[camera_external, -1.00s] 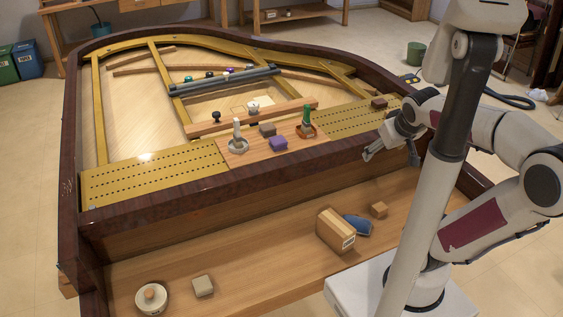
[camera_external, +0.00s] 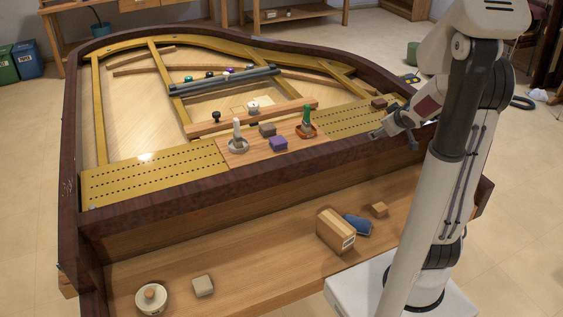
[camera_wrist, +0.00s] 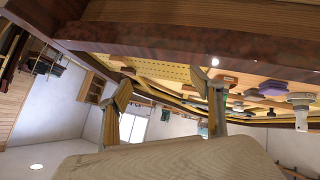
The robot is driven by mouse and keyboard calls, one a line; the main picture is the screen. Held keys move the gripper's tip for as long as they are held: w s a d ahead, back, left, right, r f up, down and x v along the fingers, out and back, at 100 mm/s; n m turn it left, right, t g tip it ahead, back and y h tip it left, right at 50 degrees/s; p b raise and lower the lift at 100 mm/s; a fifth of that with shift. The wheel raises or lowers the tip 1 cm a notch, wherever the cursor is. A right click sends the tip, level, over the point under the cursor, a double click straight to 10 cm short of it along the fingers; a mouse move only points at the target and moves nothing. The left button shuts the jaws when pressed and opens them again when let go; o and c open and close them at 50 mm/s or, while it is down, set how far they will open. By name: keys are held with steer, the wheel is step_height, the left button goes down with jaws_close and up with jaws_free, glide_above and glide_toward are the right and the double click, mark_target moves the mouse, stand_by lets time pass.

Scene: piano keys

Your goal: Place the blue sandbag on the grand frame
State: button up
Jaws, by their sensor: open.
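The blue sandbag (camera_external: 358,225) lies on the wooden front shelf, partly behind a wooden block with a label. The grand frame (camera_external: 152,172) is the gold perforated plate and ribs inside the dark piano case; it also shows in the wrist view (camera_wrist: 160,68). My gripper (camera_external: 376,134) is raised at the right part of the case's front rim, well above and away from the sandbag. In the wrist view my gripper (camera_wrist: 168,95) has its two fingers wide apart with nothing between them. The sandbag is not visible in the wrist view.
A purple block (camera_external: 278,143) and several small items stand on a wooden board on the frame. The dark front rim (camera_external: 180,206) separates shelf and frame. The shelf's middle is clear.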

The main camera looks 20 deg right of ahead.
step_height(320, 180, down, 9)
steer(key=w+d+n+y, duration=0.1)
steer(key=w+n+y, duration=0.1)
steer(key=y, duration=0.1)
steer(key=n+g+y, duration=0.1)
steer(key=n+y, duration=0.3)
steer(key=y, duration=0.2)
glide_above(363, 220)
steer(key=w+d, duration=0.4)
steer(key=d, duration=0.4)
steer(key=f, duration=1.3)
steer(key=shift+w+d+f, duration=0.1)
steer(key=shift+w+f, duration=0.1)
steer(key=shift+f, duration=0.15)
steer(key=s+a+f+n+y, duration=0.1)
steer(key=s, duration=0.1)
steer(key=s+a+f+n+y, duration=0.1)
steer(key=s+f, duration=0.1)
steer(key=s+a+f+n+y, duration=0.1)
steer(key=s+f+y, duration=0.1)
steer(key=shift+s+g, duration=0.35)
steer(key=shift+g, duration=0.05)
steer(key=shift+s+a+f+y, duration=0.25)
steer(key=shift+s+f+y, duration=0.05)
steer(key=shift+s, duration=0.2)
steer(key=shift+a, duration=0.1)
steer(key=shift+x, duration=1.25)
